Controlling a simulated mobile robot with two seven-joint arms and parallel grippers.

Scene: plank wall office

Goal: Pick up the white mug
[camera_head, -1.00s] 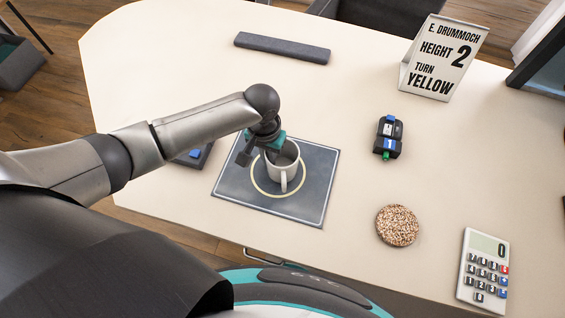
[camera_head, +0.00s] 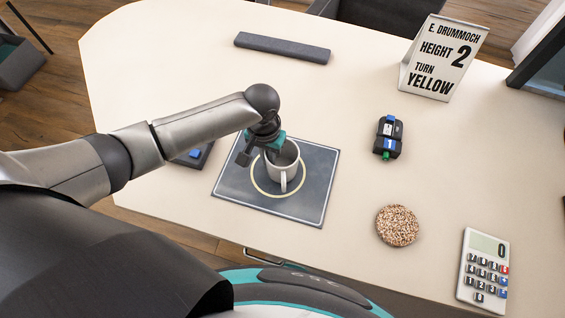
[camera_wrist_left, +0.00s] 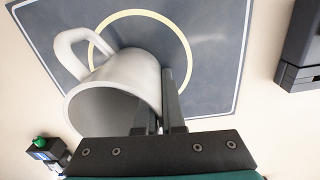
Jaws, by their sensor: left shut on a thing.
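The white mug (camera_head: 283,171) is upright on the dark square mat (camera_head: 310,203), over its yellow ring, with its handle toward the front. My left gripper (camera_head: 269,149) is at the mug's rim on the left side, coming from above. In the left wrist view the two fingers (camera_wrist_left: 160,108) are shut on the mug's wall, one inside and one outside. The mug (camera_wrist_left: 112,88) shows there with its handle at the upper left. I cannot tell any gap between mug and mat. My right gripper is not in view.
A black device with a green button (camera_head: 388,137) and a speckled round coaster (camera_head: 397,226) lie to the right. A calculator (camera_head: 483,268) is at the front right, a sign (camera_head: 441,60) at the back, a dark bar (camera_head: 282,47) at the back left. The table between them is clear.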

